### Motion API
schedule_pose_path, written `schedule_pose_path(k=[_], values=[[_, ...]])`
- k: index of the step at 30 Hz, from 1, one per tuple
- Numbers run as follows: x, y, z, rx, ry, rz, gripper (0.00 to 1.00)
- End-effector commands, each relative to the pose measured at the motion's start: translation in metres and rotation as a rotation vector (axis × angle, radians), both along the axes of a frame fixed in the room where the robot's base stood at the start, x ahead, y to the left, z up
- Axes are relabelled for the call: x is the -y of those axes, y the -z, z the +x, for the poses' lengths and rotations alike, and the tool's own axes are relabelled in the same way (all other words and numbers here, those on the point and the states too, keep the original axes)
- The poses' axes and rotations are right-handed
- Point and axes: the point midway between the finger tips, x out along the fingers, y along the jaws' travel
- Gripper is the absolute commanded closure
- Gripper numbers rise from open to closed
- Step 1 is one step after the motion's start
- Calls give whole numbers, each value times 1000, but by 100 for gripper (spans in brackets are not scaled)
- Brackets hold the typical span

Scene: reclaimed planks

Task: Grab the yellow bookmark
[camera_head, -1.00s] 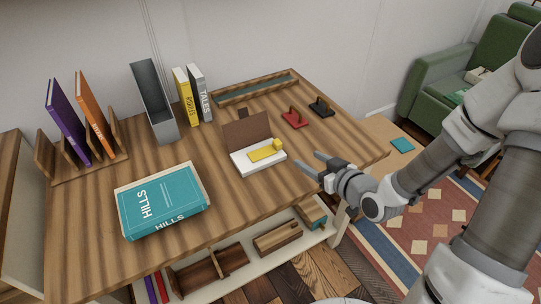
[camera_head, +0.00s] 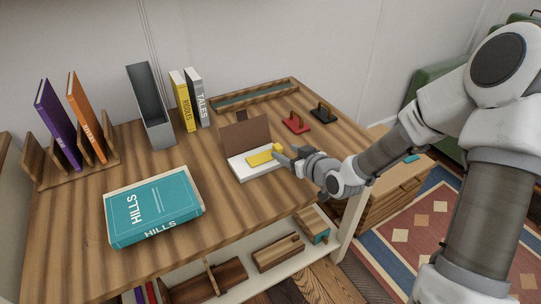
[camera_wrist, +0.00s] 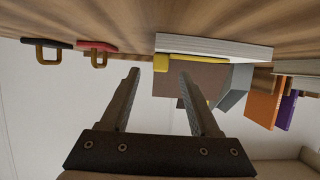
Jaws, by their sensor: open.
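The yellow bookmark (camera_head: 260,158) lies on the white pages of an open book (camera_head: 241,173) with a raised brown cover (camera_head: 246,136). It has a small raised block at its right end. In the wrist view the bookmark (camera_wrist: 200,59) shows as a thin yellow strip along the white book (camera_wrist: 215,46), with the yellow block near the fingertips. My gripper (camera_head: 284,153) is at the right end of the bookmark, close to the block. Its fingers are apart and empty. The head view does not show clearly whether a finger touches the block; the fingers partly hide it.
A large teal book (camera_head: 153,207) lies at the front left. Red (camera_head: 296,122) and black (camera_head: 323,112) handled items sit behind my gripper. Upright yellow (camera_head: 183,101) and grey (camera_head: 199,98) books and a grey holder (camera_head: 151,107) stand at the back. Bare tabletop lies in front of the open book.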

Motion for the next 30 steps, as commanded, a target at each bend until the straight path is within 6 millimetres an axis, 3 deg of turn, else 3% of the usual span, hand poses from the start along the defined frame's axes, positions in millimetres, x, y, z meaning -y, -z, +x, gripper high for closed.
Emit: schedule_pose_path(k=[6,15,25,30], values=[[-17,14,23,1,0,1,38],[-19,14,26,0,0,0,39],[-18,14,26,0,1,0,99],[-18,14,26,1,1,0,100]])
